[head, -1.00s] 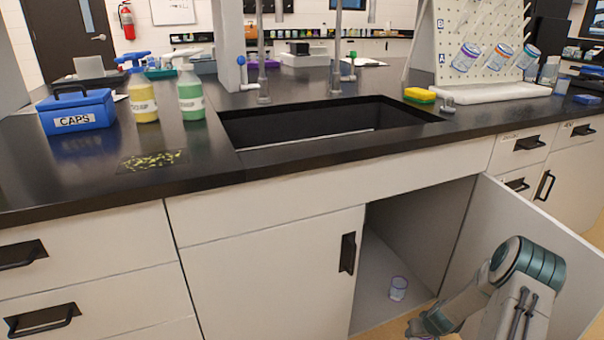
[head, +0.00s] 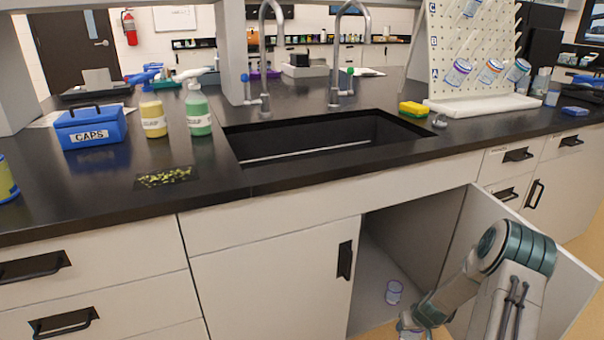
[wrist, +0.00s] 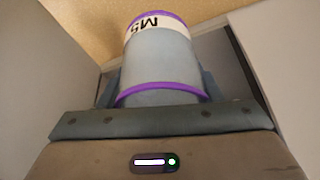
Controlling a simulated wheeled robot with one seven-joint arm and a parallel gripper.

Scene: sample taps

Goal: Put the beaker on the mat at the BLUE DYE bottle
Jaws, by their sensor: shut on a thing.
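My gripper (wrist: 158,88) is shut on a clear beaker (wrist: 160,55) with purple bands and a white label reading M5, upside down in the wrist view. In the head view my gripper (head: 410,322) is low at the open sink cupboard, and the held beaker shows only partly at the bottom edge. A second beaker (head: 393,292) with a purple rim stands on the cupboard floor. A dark patch with yellow bits (head: 166,178) lies on the left counter; I cannot tell if it is a mat. I cannot make out a BLUE DYE bottle.
The cupboard door (head: 545,270) stands open beside my arm. The black counter (head: 100,215) holds a blue CAPS box (head: 90,127), a yellow bottle (head: 153,117), a green spray bottle (head: 198,112), a sink (head: 320,138) and a drying rack (head: 485,70). Another bottle (head: 6,182) is cut off at left.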

